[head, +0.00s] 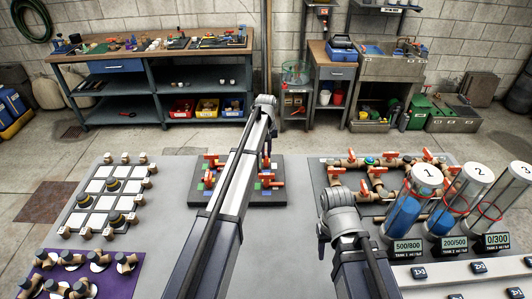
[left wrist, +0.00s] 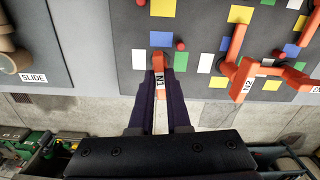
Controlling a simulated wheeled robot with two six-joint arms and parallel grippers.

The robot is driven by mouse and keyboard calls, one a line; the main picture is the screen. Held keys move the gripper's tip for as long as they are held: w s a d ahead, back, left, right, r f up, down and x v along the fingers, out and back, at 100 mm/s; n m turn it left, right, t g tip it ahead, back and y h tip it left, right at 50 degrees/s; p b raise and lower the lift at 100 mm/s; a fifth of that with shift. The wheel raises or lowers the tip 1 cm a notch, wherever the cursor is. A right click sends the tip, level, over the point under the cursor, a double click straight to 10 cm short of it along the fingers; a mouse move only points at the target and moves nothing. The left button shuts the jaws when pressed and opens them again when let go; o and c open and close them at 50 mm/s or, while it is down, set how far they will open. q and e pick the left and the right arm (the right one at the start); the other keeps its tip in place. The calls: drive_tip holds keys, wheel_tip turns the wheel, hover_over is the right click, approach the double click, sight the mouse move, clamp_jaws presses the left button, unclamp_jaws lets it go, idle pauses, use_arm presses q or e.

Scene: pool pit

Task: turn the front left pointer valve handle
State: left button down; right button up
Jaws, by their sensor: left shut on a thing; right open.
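An orange pointer handle tagged N1 (left wrist: 158,62) stands on a dark board with coloured squares (left wrist: 120,40). My left gripper (left wrist: 159,76) has its two dark fingers closed around this handle, one on each side. In the head view my left gripper (head: 267,162) reaches down at the far right part of the board (head: 240,200), largely hidden by my arm. A second orange handle tagged N2 (left wrist: 243,85) is beside it, apart from the fingers. A front left orange handle (head: 209,181) shows in the head view. My right gripper's fingers are hidden in the head view.
A pipe board (head: 330,197) and tall numbered tanks (head: 405,210) stand on the right. A white-square board (head: 70,222) with knobs is on the left, a purple panel (head: 45,262) in front of it. Grey tabletop (head: 170,190) is clear left of the handle board.

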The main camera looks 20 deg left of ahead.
sight(266, 154)
use_arm(q)
drive_tip(key=shift+m, duration=0.6)
drive_tip(key=c, duration=0.9)
unclamp_jaws()
drive_tip(key=shift+r, duration=0.1)
wheel_tip(266, 154, up, 8)
drive_tip(key=p, duration=0.8)
drive_tip(key=shift+f, duration=0.2)
